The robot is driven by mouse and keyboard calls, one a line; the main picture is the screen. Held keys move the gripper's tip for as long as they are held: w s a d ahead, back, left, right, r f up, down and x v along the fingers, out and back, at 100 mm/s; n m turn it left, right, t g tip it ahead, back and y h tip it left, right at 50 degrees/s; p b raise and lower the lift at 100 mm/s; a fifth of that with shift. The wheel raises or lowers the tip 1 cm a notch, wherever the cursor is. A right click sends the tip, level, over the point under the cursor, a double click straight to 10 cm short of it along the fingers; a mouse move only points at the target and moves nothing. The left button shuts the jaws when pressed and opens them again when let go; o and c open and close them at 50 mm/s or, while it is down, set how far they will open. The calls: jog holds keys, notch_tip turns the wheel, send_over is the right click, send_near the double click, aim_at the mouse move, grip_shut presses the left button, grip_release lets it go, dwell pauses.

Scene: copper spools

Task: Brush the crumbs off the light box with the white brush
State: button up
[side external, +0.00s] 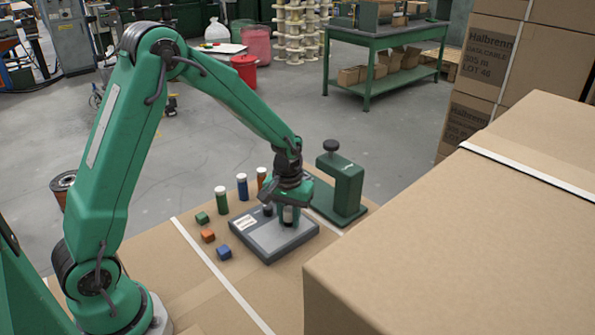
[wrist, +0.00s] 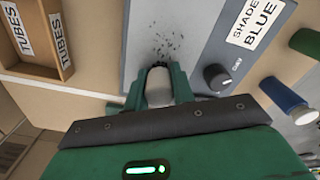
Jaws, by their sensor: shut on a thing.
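The light box (side external: 262,243) is a flat grey box with a dark rim, lying on the cardboard top; it also shows in the wrist view (wrist: 142,22). Dark crumbs (wrist: 167,43) lie scattered on its pale panel, just beyond the brush. My gripper (side external: 287,217) is over the light box, pointing down. In the wrist view, its green fingers are shut on the white brush (wrist: 158,84), one on each side. The brush's lower end is hidden, so I cannot tell whether it touches the panel.
A dark knob (wrist: 217,77) and a "SHADE BLUE" label (wrist: 256,22) are on the box. Green (side external: 221,201) and blue (side external: 242,188) tubes and several small cubes (side external: 207,235) stand left. A green clamp-like stand (side external: 342,187) is right. A "TUBES" tray (wrist: 32,62) is nearby.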

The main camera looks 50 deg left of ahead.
jog(key=shift+w, duration=0.65)
jog(key=shift+s, duration=3.75)
notch_tip(320, 180, up, 8)
jog(key=shift+r, duration=0.15)
send_over(271, 235)
jog(key=shift+s+f, duration=0.2)
jog(key=shift+f, duration=2.85)
jog(key=shift+f, duration=1.1)
jog(key=shift+w, duration=0.15)
jog(key=shift+w+r, duration=0.1)
jog(key=shift+w, duration=1.75)
